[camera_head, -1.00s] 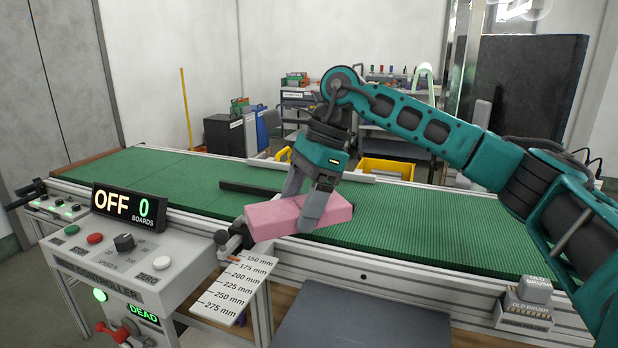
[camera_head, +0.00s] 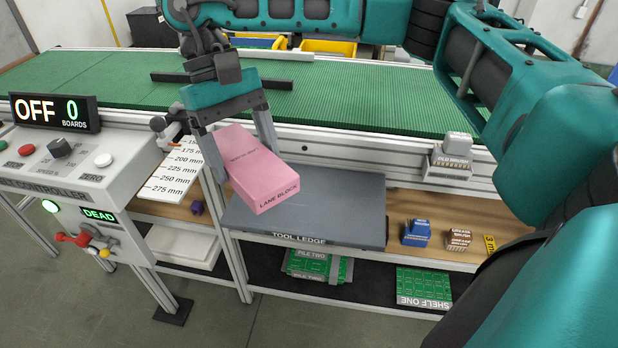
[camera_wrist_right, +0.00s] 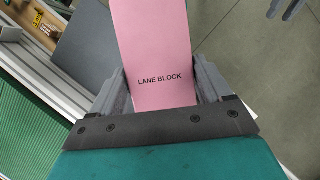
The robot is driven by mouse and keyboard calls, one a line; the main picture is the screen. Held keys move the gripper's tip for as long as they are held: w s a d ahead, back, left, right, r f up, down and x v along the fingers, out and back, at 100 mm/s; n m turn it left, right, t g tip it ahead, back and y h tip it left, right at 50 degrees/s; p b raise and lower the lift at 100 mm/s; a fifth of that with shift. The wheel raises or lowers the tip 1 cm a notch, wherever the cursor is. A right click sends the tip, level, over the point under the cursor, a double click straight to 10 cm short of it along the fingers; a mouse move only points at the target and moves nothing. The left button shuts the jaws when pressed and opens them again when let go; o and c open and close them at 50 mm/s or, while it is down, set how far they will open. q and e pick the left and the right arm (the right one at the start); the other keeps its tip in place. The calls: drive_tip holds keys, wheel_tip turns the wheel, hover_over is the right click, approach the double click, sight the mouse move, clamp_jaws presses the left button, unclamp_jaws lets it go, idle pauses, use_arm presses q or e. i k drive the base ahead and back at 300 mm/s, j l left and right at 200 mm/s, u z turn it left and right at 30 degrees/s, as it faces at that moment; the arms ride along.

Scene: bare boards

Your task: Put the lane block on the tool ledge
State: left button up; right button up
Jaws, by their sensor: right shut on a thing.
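The pink lane block (camera_head: 258,172) is held between the fingers of my right gripper (camera_head: 243,160), which is shut on it. The block is tilted in the head view, over the left part of the dark grey tool ledge (camera_head: 335,205). Whether it touches the ledge I cannot tell. In the right wrist view the lane block (camera_wrist_right: 155,45) sits between both fingers (camera_wrist_right: 162,88), and the ledge (camera_wrist_right: 85,45) shows to its left.
The green conveyor (camera_head: 360,100) runs behind the ledge, with a dark bar (camera_head: 215,80) on it. A control box (camera_head: 70,165) and a white millimetre scale (camera_head: 177,172) stand left. Small boxes (camera_head: 417,233) lie right of the ledge. Green board stacks (camera_head: 318,266) sit below.

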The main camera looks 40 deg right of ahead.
sight(307, 202)
drive_tip(key=k+l+z, duration=0.1)
drive_tip(key=k+z, duration=0.15)
drive_tip(key=k, duration=0.35)
drive_tip(key=z, duration=1.2)
drive_tip(key=i+j+z, duration=0.15)
drive_tip(key=j, duration=0.2)
drive_tip(key=i+j+z, duration=0.1)
drive_tip(key=j, duration=0.2)
drive_tip(key=i+j, duration=0.1)
drive_tip(key=j, duration=0.2)
drive_tip(key=i+j, duration=0.15)
drive_tip(key=j, duration=0.15)
drive_tip(key=i+j, duration=0.1)
drive_tip(key=j, duration=0.2)
drive_tip(key=i+j, duration=0.15)
drive_tip(key=j, duration=0.15)
